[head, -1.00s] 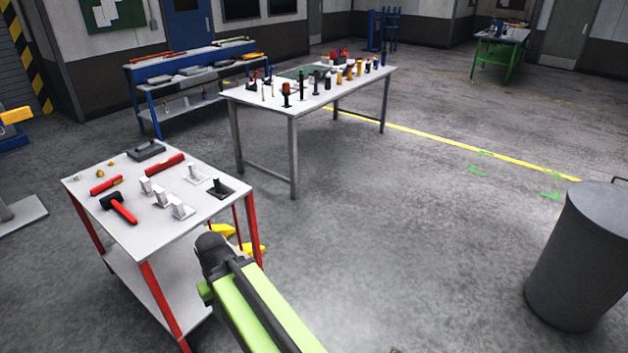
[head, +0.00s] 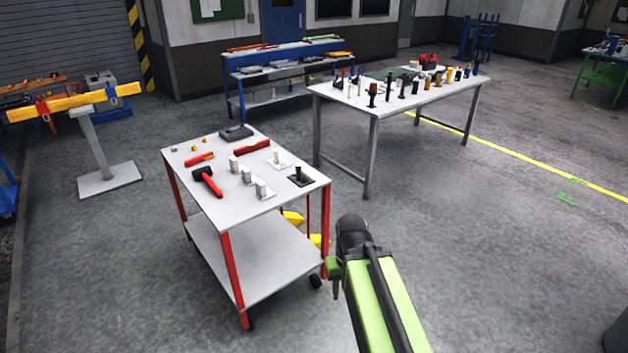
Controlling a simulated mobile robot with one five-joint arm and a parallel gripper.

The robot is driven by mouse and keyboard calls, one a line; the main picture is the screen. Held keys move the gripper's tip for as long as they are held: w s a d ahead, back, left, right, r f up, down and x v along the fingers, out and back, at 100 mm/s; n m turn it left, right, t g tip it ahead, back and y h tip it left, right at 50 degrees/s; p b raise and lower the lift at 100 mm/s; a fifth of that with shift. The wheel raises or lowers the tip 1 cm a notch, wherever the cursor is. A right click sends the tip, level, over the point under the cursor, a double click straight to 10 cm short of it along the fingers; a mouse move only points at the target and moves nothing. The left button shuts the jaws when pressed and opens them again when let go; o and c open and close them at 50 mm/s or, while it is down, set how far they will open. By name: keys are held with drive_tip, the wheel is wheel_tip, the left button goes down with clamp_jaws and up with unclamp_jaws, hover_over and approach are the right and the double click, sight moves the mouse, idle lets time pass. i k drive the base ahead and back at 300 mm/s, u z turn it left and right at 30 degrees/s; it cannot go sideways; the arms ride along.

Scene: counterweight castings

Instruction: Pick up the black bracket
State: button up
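The black bracket (head: 300,178) is on the right end of the white top of a red-legged cart (head: 215,215). It looks like a flat dark plate with a short upright part. My green arm reaches up from the bottom edge, ending in a dark rounded joint right of the cart and lower in the picture than the bracket. My gripper's fingers do not show. Nothing is seen touching the bracket.
Around the bracket are a white bracket (head: 279,161), several pale blocks (head: 247,175), a red-handled hammer (head: 209,182), red bars (head: 252,147) and a dark grey block (head: 235,132). A tool table (head: 345,96) stands behind. Floor to the right is clear.

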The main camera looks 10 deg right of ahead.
sight(300, 178)
drive_tip(key=k, duration=0.85)
drive_tip(key=i, duration=2.75)
drive_tip(key=u, duration=1.25)
drive_tip(key=i, duration=0.65)
drive_tip(key=u, duration=0.4)
